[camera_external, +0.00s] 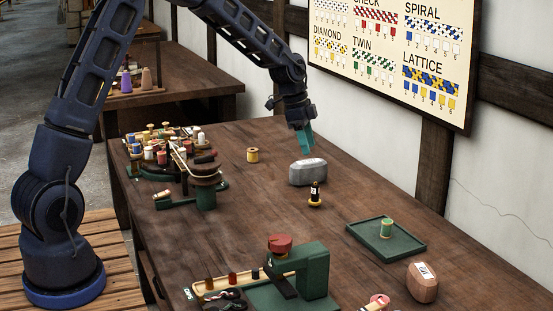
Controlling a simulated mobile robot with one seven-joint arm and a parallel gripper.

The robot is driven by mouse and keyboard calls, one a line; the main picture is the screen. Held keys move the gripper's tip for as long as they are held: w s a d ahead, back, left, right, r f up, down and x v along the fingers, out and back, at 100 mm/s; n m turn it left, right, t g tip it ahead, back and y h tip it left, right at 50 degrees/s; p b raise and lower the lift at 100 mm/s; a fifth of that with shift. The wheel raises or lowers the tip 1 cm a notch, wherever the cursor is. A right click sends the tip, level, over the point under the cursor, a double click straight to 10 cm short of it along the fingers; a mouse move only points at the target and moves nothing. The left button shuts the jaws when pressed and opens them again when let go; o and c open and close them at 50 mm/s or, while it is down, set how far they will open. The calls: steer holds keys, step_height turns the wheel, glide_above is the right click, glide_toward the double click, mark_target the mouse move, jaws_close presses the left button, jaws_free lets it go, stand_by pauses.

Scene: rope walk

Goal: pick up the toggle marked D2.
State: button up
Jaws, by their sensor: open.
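I cannot read a D2 mark on anything in this view, so I cannot tell which piece is the toggle marked D2. Several small dark and reddish pegs (232,278) stand in a row on a light wooden strip at the front, and they may be toggles. My gripper (304,142) has teal fingers pointing down. It is above and just behind a grey block (308,172), apart from it, with nothing seen between the fingers. The gap between the fingers is hard to see from here.
A green stand with a red knob (280,243) is at the front. A green tray (363,233) bears a spool, and a brown wooden block (422,283) with a white label is nearby. A dark bottle (315,194) and a yellow spool (252,155) stand mid-table. Many spools crowd the left.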

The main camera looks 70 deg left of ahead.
glide_toward(315, 185)
steer(key=w+f, duration=0.1)
steer(key=shift+m, duration=0.4)
steer(key=x, duration=0.5)
steer(key=shift+w+d+f, duration=0.1)
steer(key=shift+d+f, duration=0.05)
steer(key=shift+f, duration=0.15)
steer(key=shift+s+x, duration=0.15)
steer(key=shift+x, duration=1.2)
steer(key=shift+s+x, duration=0.2)
steer(key=shift+x, duration=1.1)
steer(key=c, duration=0.9)
